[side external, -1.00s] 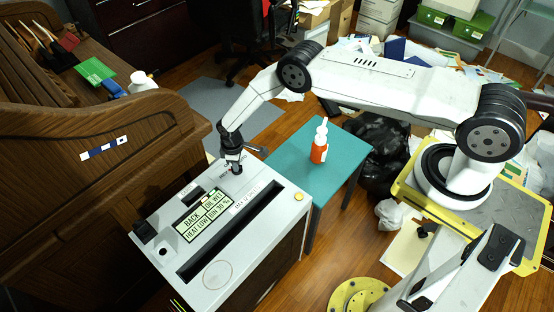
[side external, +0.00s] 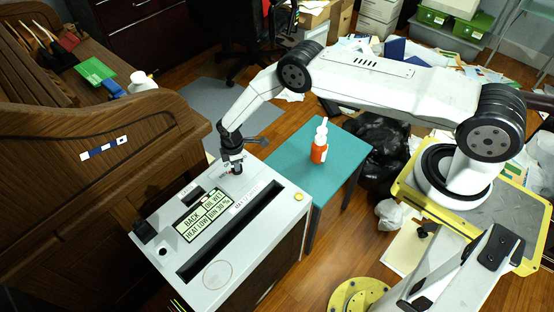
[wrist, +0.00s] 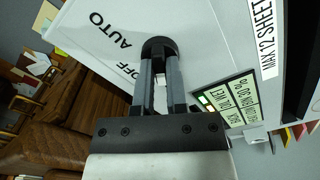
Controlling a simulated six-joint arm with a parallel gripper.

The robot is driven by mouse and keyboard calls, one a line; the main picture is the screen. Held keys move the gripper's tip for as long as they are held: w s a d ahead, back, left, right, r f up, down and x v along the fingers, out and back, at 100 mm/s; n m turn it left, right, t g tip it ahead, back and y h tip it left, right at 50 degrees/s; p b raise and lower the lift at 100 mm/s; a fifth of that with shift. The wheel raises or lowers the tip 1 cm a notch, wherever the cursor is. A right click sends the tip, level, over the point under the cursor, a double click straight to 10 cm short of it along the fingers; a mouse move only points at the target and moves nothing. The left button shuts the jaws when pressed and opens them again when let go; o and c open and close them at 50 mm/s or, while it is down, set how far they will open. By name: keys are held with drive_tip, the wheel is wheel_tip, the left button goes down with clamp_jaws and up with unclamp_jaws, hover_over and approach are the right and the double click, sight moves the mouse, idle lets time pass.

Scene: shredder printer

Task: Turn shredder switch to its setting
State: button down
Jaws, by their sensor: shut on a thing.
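The white shredder (side external: 285,212) stands with its top panel facing up. Its black switch knob (wrist: 158,43) is at the panel's far end. In the wrist view, my gripper (wrist: 159,62) has its two grey fingers shut on the knob, one on each side. The labels AUTO and OFF are printed on the panel to the left of the knob. The knob's pointer is hard to make out. In the side view, my gripper (side external: 234,168) points down onto the panel and mostly hides the knob.
A display (side external: 205,215) and a long paper slot (side external: 232,232) lie nearer on the shredder top. A teal table (side external: 290,160) with an orange bottle (side external: 319,152) stands to the right. A wooden roll-top desk (side external: 150,130) is close on the left.

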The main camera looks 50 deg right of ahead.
drive_tip(key=c, duration=0.7)
unclamp_jaws()
drive_tip(key=shift+o, duration=0.2)
drive_tip(key=shift+r, duration=0.1)
drive_tip(key=shift+r, duration=3.8)
drive_tip(key=shift+r, duration=0.1)
